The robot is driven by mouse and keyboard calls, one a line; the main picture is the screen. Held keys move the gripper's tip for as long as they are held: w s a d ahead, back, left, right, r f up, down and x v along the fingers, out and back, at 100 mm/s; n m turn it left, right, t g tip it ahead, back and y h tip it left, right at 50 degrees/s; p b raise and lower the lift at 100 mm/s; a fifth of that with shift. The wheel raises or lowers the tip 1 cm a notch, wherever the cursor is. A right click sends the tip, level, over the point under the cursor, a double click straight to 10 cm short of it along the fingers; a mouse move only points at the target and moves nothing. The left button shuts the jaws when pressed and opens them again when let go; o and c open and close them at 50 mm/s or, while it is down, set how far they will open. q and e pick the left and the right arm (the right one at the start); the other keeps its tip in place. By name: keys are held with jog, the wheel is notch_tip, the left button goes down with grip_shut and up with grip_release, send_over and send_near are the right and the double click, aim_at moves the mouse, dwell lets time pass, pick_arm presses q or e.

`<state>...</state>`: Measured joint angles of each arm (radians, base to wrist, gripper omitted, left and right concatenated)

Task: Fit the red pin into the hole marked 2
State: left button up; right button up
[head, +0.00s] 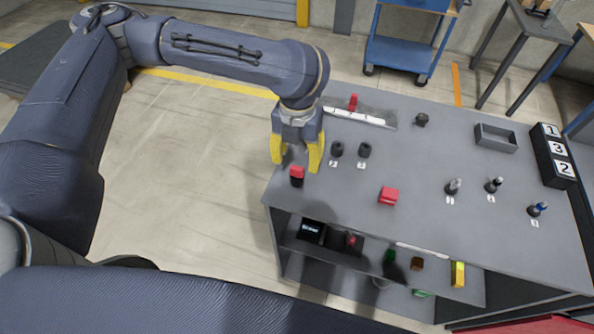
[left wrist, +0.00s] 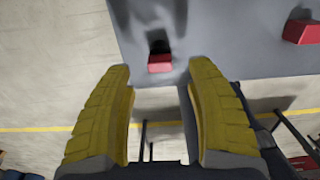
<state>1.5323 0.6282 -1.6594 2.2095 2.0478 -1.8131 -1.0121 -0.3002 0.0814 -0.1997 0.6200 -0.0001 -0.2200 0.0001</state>
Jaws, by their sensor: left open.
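A small red piece (head: 297,172), probably the red pin, shows on top of a dark base at the table's near left corner; I cannot tell whether it is seated in it. My left gripper (head: 296,164) points down just over it, open and empty. In the left wrist view the red piece (left wrist: 160,63) lies just beyond and between the open fingertips (left wrist: 159,75). A dark round socket (head: 337,149) with a label that seems to read 2 stands just right of the gripper. A similar socket (head: 365,150) is beside it, its label seemingly 3. My right gripper is not in view.
A red block (head: 389,195) lies near the front edge. Several labelled pegs (head: 453,187) stand on the right, before a grey tray (head: 490,140) and a black number board (head: 548,160). Another red piece (head: 353,101) is at the back. The table's middle is clear.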

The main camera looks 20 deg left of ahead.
aim_at(297, 168)
pick_arm(q)
jog(key=shift+f, duration=2.65)
jog(key=shift+c, duration=0.3)
grip_shut()
